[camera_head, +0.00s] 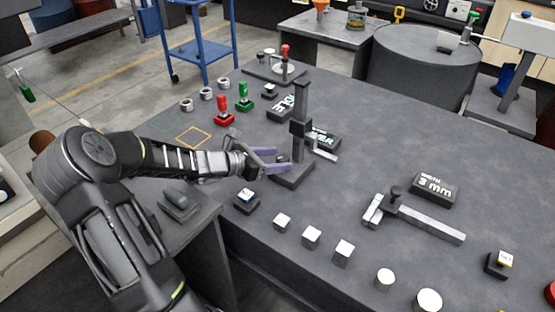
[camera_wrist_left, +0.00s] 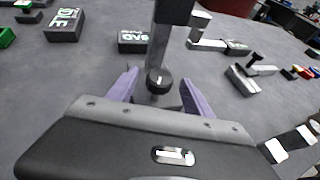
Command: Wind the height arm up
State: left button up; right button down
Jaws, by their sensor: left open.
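The height gauge stands upright on the bench, with a dark column (camera_head: 302,100), a flat base (camera_head: 292,175) and a dark sliding block (camera_head: 300,128). A light height arm (camera_head: 323,153) reaches to the right from it; in the left wrist view it is a grey bar (camera_wrist_left: 208,44). A round dark knob (camera_wrist_left: 158,82) with a white mark is low in front of the column. My left gripper (camera_head: 282,158) has its purple fingers apart, open, at the column's lower left. In the left wrist view the knob appears between the fingers; contact is unclear. My right gripper is out of view.
A caliper-like tool (camera_head: 425,220) and a "3 mm" block (camera_head: 436,188) lie to the right. Several small metal blocks (camera_head: 311,236) line the front edge. Red (camera_head: 225,112) and green (camera_head: 243,98) pieces stand behind the gripper. The bench right of the gauge is mostly clear.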

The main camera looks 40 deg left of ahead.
pick_arm(q)
jog(key=shift+w+d+f, duration=0.1)
jog(key=shift+w, duration=0.2)
